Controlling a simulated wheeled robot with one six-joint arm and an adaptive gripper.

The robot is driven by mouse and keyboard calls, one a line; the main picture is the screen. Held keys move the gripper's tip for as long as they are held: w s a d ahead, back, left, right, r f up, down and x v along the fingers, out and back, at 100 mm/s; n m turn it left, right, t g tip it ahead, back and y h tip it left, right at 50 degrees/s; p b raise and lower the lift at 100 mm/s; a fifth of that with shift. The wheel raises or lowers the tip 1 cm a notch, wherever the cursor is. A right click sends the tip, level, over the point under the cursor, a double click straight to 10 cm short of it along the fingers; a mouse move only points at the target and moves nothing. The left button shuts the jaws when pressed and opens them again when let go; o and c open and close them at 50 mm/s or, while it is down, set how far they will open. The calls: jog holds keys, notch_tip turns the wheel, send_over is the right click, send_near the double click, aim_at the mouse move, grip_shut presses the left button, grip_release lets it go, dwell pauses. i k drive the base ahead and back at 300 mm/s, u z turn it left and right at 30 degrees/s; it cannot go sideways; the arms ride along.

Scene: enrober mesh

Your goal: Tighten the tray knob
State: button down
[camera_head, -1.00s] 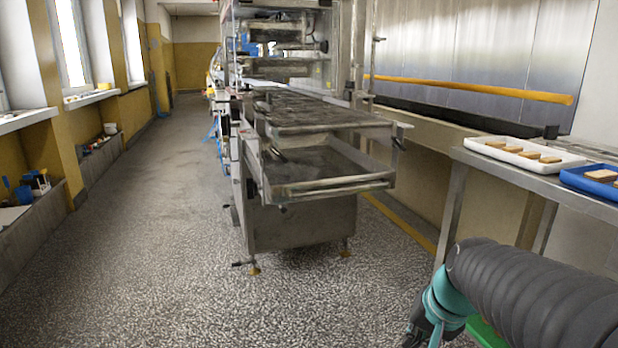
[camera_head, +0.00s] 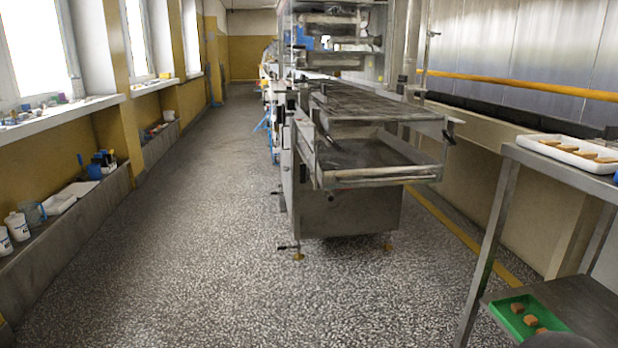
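The enrober machine (camera_head: 350,205) stands ahead, a little right of the middle, with a dark mesh belt on top. Its tray (camera_head: 380,175) juts out under the belt toward me. A small dark knob-like part (camera_head: 448,136) sticks out at the right side of the belt frame. I cannot tell which of these is the tray knob. My gripper is out of view; only a dark bit of my arm shows at the bottom right edge.
A metal table (camera_head: 520,160) at the right bears a white tray (camera_head: 545,148) of biscuits; a green tray (camera_head: 545,330) lies on its lower shelf. A ledge (camera_head: 60,235) with bottles runs along the left wall. The speckled floor (camera_head: 190,260) between is clear.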

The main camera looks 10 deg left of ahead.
aim_at(305, 173)
jog(key=z, duration=0.05)
jog(key=k, duration=0.3)
jog(key=u, duration=0.7)
jog(key=i, duration=0.75)
jog(key=z, duration=2.25)
jog(key=k, duration=1.1)
jog(key=u, duration=1.7)
jog(key=i, duration=0.5)
jog(key=z, duration=0.1)
